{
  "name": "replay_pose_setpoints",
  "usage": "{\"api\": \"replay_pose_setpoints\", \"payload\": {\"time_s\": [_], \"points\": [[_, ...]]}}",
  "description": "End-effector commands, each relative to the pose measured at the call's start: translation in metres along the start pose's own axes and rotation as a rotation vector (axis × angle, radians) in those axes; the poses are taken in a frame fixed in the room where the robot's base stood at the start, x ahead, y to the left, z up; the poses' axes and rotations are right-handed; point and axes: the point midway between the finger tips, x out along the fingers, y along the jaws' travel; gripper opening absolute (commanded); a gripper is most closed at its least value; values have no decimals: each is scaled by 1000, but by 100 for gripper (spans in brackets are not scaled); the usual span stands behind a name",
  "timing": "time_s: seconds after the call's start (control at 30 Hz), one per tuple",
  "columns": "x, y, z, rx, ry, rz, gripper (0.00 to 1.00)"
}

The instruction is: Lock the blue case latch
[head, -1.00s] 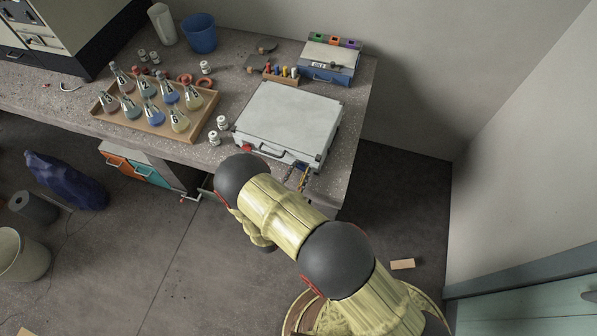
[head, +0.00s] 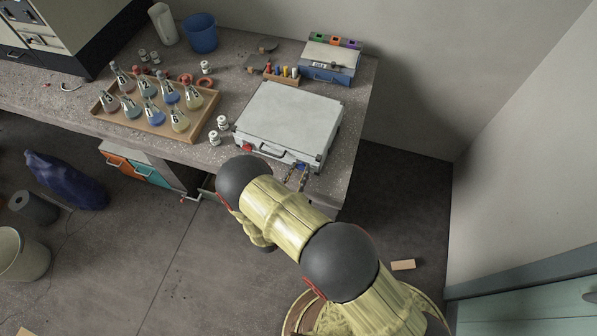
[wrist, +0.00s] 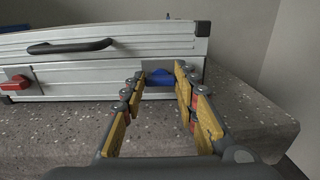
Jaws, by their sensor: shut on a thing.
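The light grey case (head: 288,118) lies closed on the bench, its front side towards me. Its blue latch (wrist: 158,77) is at the right part of the front face in the wrist view, and a bit of the blue latch (head: 301,167) shows in the head view. My gripper (wrist: 160,76) has its yellow fingers on either side of the blue latch and is shut on it. The latch's lower part and exact angle are hard to make out. A red latch (wrist: 17,83) sits at the left of the same face, below the black handle (wrist: 70,46).
A wooden tray (head: 150,133) of several flasks and small white bottles (head: 222,122) stand left of the case. A blue box (head: 330,72) stands behind it. The speckled bench (wrist: 70,140) is bare in front of the case; its right edge is close.

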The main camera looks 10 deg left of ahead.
Motion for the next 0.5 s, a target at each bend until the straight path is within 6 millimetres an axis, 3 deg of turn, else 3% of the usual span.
{"api": "replay_pose_setpoints", "payload": {"time_s": [0.03,0.07,0.37,0.5], "points": [[0,0,0,-1,0,0,5],[0,0,0,-1,0,0,32],[0,0,0,1,0,0,48],[0,0,0,1,0,0,48]]}}
